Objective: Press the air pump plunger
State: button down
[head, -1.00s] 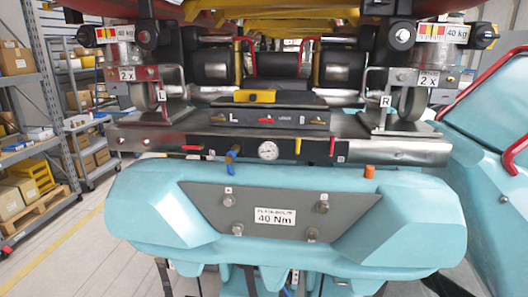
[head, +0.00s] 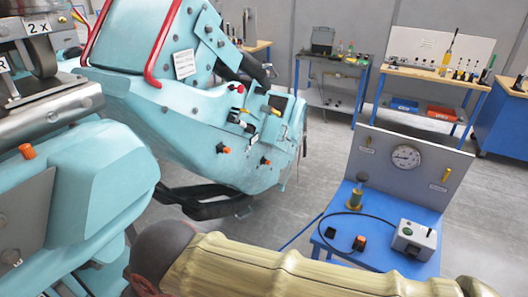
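A blue bench (head: 385,228) at the lower right carries an upright grey panel (head: 412,155) with a round white gauge (head: 406,157). A small upright brass and dark-green device (head: 356,194) with a rounded top stands at the bench's left, in front of the panel; it looks like a hand pump with its plunger, but it is too small to be sure. My gripper does not show in the head view.
A large beige ribbed form (head: 300,272) fills the bottom edge and hides part of the bench's front. The teal coaster car (head: 190,120) stands at the left. Workbenches with tools (head: 435,70) line the back wall. Grey floor is open between the car and bench.

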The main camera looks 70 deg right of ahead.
aim_at(362, 177)
jog(key=l+z, duration=0.1)
jog(key=z, duration=2.55)
